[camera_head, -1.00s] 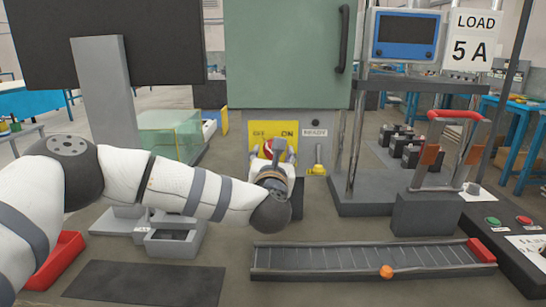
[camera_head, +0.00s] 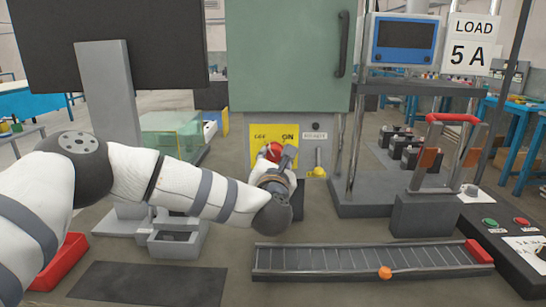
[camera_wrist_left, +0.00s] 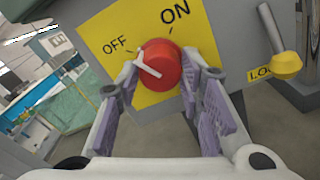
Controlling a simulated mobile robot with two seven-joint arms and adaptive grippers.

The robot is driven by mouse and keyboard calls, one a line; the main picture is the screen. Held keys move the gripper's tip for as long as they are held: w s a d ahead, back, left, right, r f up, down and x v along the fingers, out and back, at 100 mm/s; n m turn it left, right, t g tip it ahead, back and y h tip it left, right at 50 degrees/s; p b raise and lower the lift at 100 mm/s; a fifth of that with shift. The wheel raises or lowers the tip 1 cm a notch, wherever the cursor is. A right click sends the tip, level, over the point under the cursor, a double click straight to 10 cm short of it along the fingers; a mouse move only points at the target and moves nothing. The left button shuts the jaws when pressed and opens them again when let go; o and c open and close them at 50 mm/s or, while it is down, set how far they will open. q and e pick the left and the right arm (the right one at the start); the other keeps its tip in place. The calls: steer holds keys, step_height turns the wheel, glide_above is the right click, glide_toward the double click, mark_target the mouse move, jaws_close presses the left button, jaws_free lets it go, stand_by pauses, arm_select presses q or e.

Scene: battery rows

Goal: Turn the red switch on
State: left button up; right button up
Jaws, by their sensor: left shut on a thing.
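The red switch (camera_wrist_left: 163,64) is a round red knob with a white pointer, on a yellow panel (camera_wrist_left: 112,22) marked OFF and ON. In the wrist view the white pointer points left, nearer the OFF side than ON. My left gripper (camera_wrist_left: 163,75) has its fingers on both sides of the knob and is shut on it. In the head view my left gripper (camera_head: 273,160) is tilted in front of the yellow panel (camera_head: 258,135), and part of the red switch (camera_head: 273,151) shows above it. My right gripper is not in view.
A small lever with a yellow base (camera_wrist_left: 287,66) is right of the panel. The green cabinet (camera_head: 285,60) rises above. A roller conveyor (camera_head: 360,259) with an orange ball (camera_head: 385,272) lies in front, and a metal rack (camera_head: 350,150) stands right.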

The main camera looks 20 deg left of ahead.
arm_select(q)
steer(key=m, duration=0.2)
steer(key=m+p, duration=0.1)
steer(key=m, duration=0.1)
steer(key=shift+r+m, duration=0.2)
steer(key=shift+m, duration=0.1)
steer(key=m+p, duration=0.1)
steer(key=m, duration=0.2)
steer(key=shift+m, duration=0.4)
steer(key=m, duration=0.3)
steer(key=shift+a+p, duration=0.1)
steer(key=shift+p, duration=0.2)
steer(key=shift+f+m, duration=0.15)
steer(key=shift+m, duration=1.55)
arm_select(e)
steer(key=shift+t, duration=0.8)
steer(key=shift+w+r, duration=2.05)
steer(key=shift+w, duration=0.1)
arm_select(q)
steer(key=o, duration=1.2)
steer(key=shift+c, duration=0.2)
